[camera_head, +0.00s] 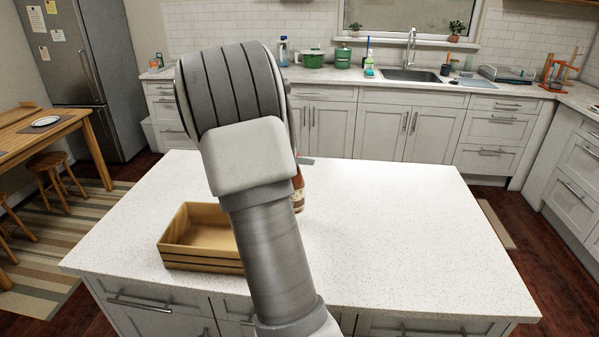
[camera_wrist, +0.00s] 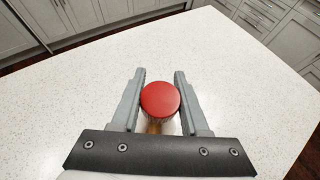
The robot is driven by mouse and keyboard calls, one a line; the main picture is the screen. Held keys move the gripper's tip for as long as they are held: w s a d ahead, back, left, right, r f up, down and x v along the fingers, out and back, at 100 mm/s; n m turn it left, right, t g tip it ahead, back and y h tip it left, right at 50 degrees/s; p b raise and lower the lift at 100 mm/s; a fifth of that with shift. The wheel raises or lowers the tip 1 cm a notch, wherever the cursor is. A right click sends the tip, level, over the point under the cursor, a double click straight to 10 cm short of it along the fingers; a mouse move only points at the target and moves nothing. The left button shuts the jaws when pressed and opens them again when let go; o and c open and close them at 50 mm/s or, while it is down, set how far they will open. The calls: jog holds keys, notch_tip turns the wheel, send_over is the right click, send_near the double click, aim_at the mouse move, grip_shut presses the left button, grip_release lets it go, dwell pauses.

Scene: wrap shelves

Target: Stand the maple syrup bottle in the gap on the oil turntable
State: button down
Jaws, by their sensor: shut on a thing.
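The maple syrup bottle (camera_head: 298,190) stands on or just above the white island counter, mostly hidden behind my arm in the head view; only a strip of its brown side and label shows. In the wrist view its round red cap (camera_wrist: 160,99) sits between the two fingers of my gripper (camera_wrist: 159,98), which is shut on the bottle from above. Whether the bottle's base touches the counter cannot be told. The oil turntable is not seen in either view.
An open wooden box (camera_head: 200,262) stands on the island counter (camera_head: 400,240), left of my arm and partly hidden by it. The counter's right side is clear. Behind lie the sink (camera_head: 410,75), a green pot (camera_head: 313,59) and bottles on the back counter. A table with stools is at left.

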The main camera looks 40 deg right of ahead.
jog(key=shift+f+b, duration=0.3)
jog(key=shift+f, duration=1.75)
jog(key=c, duration=0.9)
grip_release()
jog(key=shift+f, duration=0.15)
jog(key=o, duration=0.5)
